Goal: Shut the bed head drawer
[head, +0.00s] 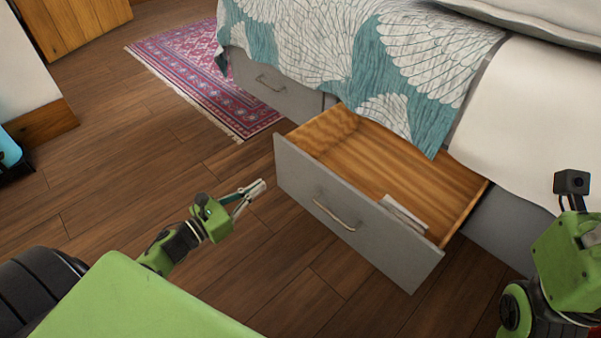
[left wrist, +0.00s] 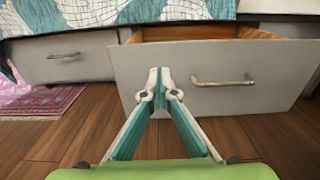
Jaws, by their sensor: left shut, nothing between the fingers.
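The bed head drawer (head: 357,212) is a grey-fronted wooden drawer under the bed, pulled well out. Its front has a metal bar handle (head: 336,215). A small pale flat item (head: 403,214) lies inside, near the front. My left gripper (head: 258,188) is shut and empty, just left of the drawer front's left end. In the left wrist view its closed fingertips (left wrist: 159,88) appear before the left part of the drawer front (left wrist: 215,78), left of the handle; I cannot tell whether they touch. My right arm shows at the right edge of the head view, its fingers out of view.
A second grey drawer (head: 275,88) to the left is closed. A patterned cover (head: 330,50) hangs over the bed side and the open drawer's back. A pink rug (head: 205,75) lies at the upper left. The wooden floor (head: 130,160) left of the drawer is clear.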

